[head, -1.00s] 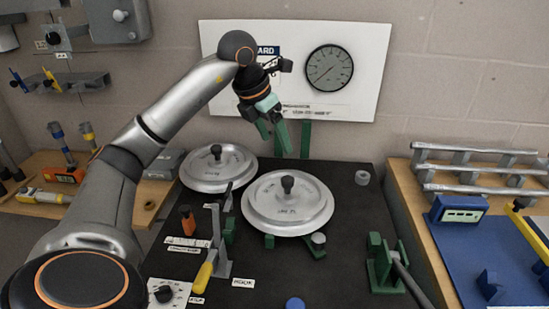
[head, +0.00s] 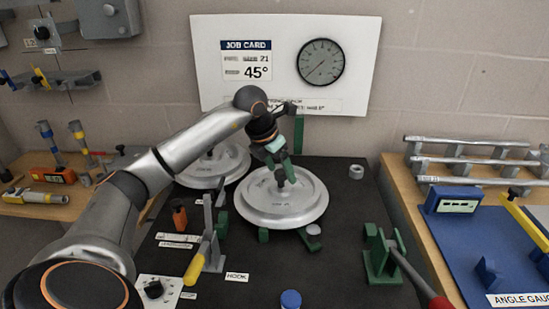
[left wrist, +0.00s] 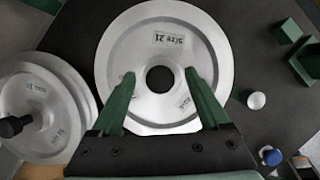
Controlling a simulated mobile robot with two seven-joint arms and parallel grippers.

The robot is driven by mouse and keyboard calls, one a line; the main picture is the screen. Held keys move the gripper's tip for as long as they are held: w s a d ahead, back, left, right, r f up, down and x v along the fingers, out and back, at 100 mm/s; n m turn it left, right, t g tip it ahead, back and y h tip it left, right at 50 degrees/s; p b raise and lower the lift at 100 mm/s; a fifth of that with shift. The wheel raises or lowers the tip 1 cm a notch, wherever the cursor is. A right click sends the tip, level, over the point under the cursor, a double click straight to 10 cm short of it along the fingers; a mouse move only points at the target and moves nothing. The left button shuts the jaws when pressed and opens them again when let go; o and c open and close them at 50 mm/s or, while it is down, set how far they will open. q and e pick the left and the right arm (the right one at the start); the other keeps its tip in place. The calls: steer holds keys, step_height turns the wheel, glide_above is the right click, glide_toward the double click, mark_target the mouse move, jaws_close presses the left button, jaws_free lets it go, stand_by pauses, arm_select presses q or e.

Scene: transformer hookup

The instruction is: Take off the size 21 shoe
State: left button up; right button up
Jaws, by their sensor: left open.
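The size 21 shoe (head: 262,208) is a round silver disc lying on the black bench top, right of a second silver disc. In the left wrist view the disc (left wrist: 118,50) shows a "Size 21" label and a dark round centre, which I take to be its knob seen end-on. My left gripper (head: 283,178) is above the middle of this disc, with green fingers pointing down. It is open, and its fingers (left wrist: 160,74) show on either side of the dark centre. I cannot tell whether they touch it. My right gripper is not in view.
The second disc (head: 194,177) stands close on the left, partly behind my arm. A yellow-handled lever (head: 204,258) stands at the front left. A green clamp (head: 381,262) with a red-ended bar is at right. A job card (head: 246,68) reads 21 and 45°.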

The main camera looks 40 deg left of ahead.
arm_select(q)
steer(key=shift+w+f, duration=0.25)
steer(key=shift+f, duration=0.4)
steer(key=shift+c, duration=0.4)
jaws_close()
stand_by(0.5)
steer(key=c, duration=0.5)
jaws_free()
steer(key=shift+r, duration=0.15)
jaws_close()
